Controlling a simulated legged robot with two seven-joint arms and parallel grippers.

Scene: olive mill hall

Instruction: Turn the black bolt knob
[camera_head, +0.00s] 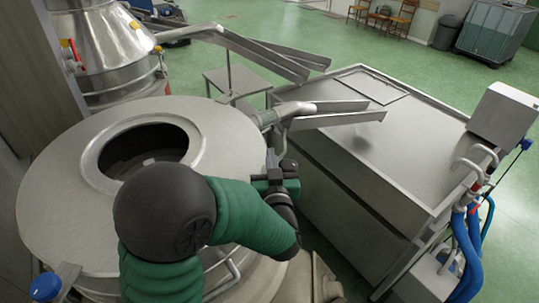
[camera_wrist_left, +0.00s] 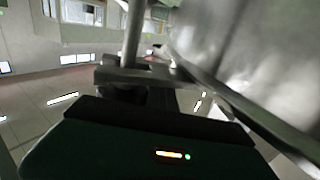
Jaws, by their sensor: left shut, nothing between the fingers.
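My left arm reaches over the big round steel vessel in the head view. Its black and green gripper (camera_head: 273,160) is at the vessel's right side, below the steel spout, shut and with nothing held. In the left wrist view, the dark top of my gripper fills the bottom. I cannot tell whether that shape is the black bolt knob or part of my gripper. I cannot pick out the knob in the head view. My right gripper is out of view.
The round steel vessel (camera_head: 60,180) has an open hole in its lid. A steel tank (camera_head: 420,140) stands close on the right, with a narrow gap between. Steel chutes (camera_head: 265,55) reach over from the back. Blue hoses (camera_head: 468,245) hang at right.

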